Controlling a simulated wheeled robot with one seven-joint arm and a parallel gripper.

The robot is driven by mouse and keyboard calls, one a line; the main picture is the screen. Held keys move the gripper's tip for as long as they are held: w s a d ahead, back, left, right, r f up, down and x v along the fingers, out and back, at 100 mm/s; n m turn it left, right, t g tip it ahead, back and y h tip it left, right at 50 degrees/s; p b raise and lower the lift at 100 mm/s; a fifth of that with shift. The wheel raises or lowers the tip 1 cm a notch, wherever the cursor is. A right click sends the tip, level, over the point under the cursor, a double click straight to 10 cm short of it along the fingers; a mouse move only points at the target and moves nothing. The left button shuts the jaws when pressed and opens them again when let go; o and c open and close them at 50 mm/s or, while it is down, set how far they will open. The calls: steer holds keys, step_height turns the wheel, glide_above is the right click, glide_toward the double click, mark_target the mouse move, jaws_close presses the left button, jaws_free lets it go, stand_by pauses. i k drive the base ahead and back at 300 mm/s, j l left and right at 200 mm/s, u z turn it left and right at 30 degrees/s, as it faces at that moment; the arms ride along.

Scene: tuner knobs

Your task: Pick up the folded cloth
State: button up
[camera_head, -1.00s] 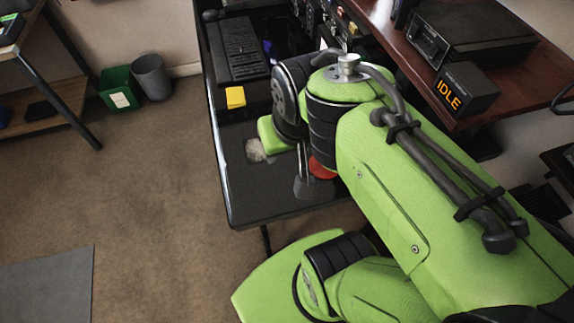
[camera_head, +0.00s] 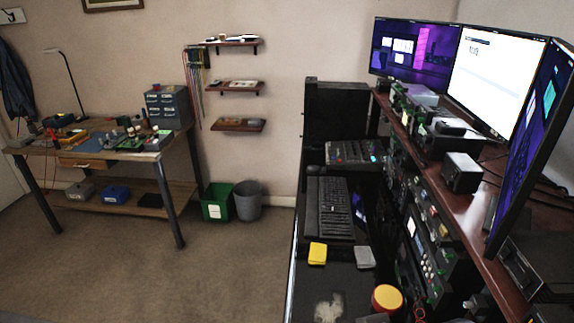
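A small grey, flat, squarish item (camera_head: 364,257), which looks like the folded cloth, lies on the black desk (camera_head: 283,300) right of a yellow block or pad (camera_head: 318,252). It appears apart from the yellow item. A pale, irregular patch (camera_head: 328,307) shows nearer on the desk; I cannot tell if it is dust or fabric. My gripper and arm are not in this view, so I cannot see whether the gripper is open or shut.
A red container with a yellow top (camera_head: 387,298) stands right of the pale patch. A keyboard (camera_head: 330,208) lies behind. Racked equipment (camera_head: 430,235) and a raised shelf with monitors (camera_head: 492,75) bound the right. Bins (camera_head: 216,203) stand on the floor; carpet at left is open.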

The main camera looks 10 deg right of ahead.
mark_target(365, 258)
steer(key=z, duration=1)
steer(key=k+j+u, duration=0.1)
steer(key=u, duration=0.25)
steer(key=k+j+u, duration=0.1)
steer(key=j+u, duration=0.25)
steer(key=i+j, duration=0.2)
steer(key=j, duration=0.15)
steer(key=i+j, duration=0.2)
steer(key=j, duration=0.2)
steer(key=i+j+u, duration=0.1)
steer(key=j, duration=0.25)
steer(key=i+j+z, duration=0.3)
steer(key=i+j, duration=0.2)
steer(key=i+j+z, duration=0.25)
steer(key=i+j, duration=0.2)
steer(key=j, duration=0.15)
steer(key=i+l+z, duration=0.15)
steer(key=i+z, duration=0.95)
